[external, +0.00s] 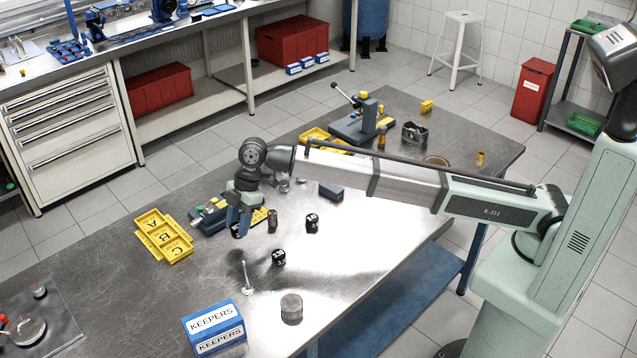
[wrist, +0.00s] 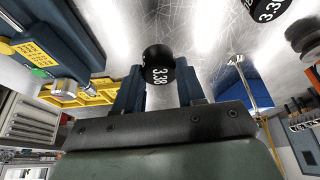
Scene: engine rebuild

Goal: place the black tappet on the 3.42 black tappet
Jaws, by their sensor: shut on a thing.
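My gripper (external: 240,216) points down over the left-middle of the metal table, next to the blue fixture. Its blue fingers are shut on a black tappet (wrist: 160,62) marked 3.38 in the wrist view; the external view shows this tappet low between the fingers. In the wrist view, another marked tappet (wrist: 268,10) is cut off at the top edge. I cannot read 3.42 on any of them.
A yellow lettered tray (external: 164,236) lies left of the gripper, beside the blue fixture (external: 208,217). A small dark blue block (external: 331,191) is right of the gripper. A blue KEEPERS box (external: 214,328) and a grey cylinder (external: 291,308) stand toward the front. The table's right-middle is clear.

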